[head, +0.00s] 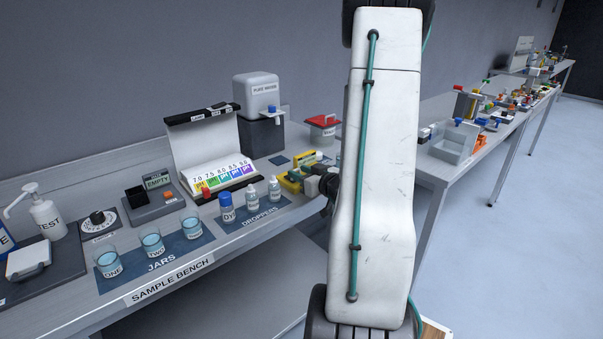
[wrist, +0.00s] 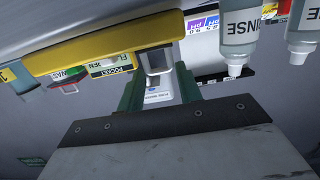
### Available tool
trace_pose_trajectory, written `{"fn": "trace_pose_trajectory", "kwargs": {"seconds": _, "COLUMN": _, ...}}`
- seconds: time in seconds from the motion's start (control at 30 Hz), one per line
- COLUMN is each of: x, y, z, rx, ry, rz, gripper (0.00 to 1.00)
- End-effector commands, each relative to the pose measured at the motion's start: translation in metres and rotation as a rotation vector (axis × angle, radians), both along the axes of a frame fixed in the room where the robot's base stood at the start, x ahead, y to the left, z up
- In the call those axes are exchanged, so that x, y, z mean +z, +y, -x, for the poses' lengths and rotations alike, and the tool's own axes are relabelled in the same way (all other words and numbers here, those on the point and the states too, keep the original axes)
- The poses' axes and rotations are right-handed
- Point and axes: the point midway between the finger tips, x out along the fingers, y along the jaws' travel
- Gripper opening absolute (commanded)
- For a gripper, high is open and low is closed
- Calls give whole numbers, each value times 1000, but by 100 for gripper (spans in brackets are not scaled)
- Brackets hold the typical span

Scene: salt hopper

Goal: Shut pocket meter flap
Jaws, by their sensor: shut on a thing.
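Dropper bottles (head: 254,193) stand just left of the gripper; RINSE bottles (wrist: 238,38) hang close at the wrist view's upper right. A pH colour chart case (head: 207,150), a PURE WATER dispenser (head: 258,105), a red-lidded box (head: 322,128) and jars (head: 152,243) share the bench.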

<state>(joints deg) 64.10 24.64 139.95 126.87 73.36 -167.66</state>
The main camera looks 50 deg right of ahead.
Motion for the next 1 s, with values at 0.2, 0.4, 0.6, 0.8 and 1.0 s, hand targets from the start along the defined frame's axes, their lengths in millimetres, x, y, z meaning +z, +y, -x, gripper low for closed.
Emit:
{"fn": "trace_pose_trajectory", "kwargs": {"seconds": 0.2, "x": 0, "y": -1, "z": 0, "rx": -3, "ry": 1, "rz": 0, "gripper": 12}}
{"fn": "trace_pose_trajectory", "kwargs": {"seconds": 0.4, "x": 0, "y": -1, "z": 0, "rx": -1, "ry": 1, "rz": -1, "gripper": 46}}
{"fn": "trace_pose_trajectory", "kwargs": {"seconds": 0.6, "x": 1, "y": 0, "z": 5, "rx": -2, "ry": 1, "rz": 0, "gripper": 46}}
{"fn": "trace_pose_trajectory", "kwargs": {"seconds": 0.8, "x": 5, "y": 6, "z": 36, "rx": -6, "ry": 1, "rz": 0, "gripper": 46}}
{"fn": "trace_pose_trajectory", "kwargs": {"seconds": 1.0, "x": 8, "y": 13, "z": 65, "rx": -5, "ry": 1, "rz": -1, "gripper": 46}}
